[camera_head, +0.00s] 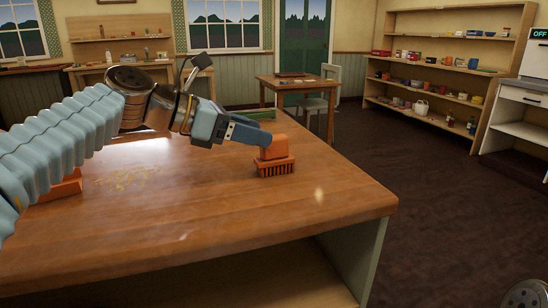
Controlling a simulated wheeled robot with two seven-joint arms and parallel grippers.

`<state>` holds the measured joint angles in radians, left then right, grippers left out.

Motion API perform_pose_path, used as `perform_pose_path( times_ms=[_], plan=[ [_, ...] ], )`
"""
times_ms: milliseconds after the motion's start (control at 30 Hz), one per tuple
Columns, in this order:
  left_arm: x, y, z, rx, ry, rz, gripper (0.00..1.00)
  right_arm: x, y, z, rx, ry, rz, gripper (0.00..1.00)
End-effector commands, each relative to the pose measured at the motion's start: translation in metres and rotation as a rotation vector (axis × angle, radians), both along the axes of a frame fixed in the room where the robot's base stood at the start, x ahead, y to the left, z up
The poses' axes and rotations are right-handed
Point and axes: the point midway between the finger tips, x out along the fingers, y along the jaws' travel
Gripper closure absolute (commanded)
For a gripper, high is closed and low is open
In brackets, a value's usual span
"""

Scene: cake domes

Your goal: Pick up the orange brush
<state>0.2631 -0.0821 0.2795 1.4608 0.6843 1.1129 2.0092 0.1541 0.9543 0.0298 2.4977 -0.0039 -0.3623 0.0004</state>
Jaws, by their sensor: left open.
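The orange brush (275,162) stands on the wooden table (215,220) near its right side, with its bristles down and a block-like handle on top. My left gripper (252,132) reaches in from the left, with its fingertips at the upper left of the brush handle. It is open. The fingers overlap the handle's edge in the picture, and I cannot tell whether they touch it. My right gripper is not in view.
Another orange object (68,187) lies at the left, partly hidden by my left arm. A green tray-like object (259,114) is at the table's far edge. A small table (290,83) and a shelf with several items (430,75) stand beyond. The front tabletop is clear.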

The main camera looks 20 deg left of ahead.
Motion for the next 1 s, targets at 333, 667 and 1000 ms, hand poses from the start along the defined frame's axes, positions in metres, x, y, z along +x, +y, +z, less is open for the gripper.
perform_pose_path(
  times_ms=[333, 667, 1000],
  plan=[
    [0.024, -0.037, -0.02, 0.0, 0.002, -0.001, 0.43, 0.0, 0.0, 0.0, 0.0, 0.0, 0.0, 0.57],
    [0.026, -0.038, -0.02, 0.0, 0.0, 0.0, 0.55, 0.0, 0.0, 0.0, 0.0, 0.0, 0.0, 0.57],
    [0.025, -0.038, -0.02, 0.0, 0.0, 0.0, 0.99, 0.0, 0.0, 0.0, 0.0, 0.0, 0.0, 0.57]
  ],
)
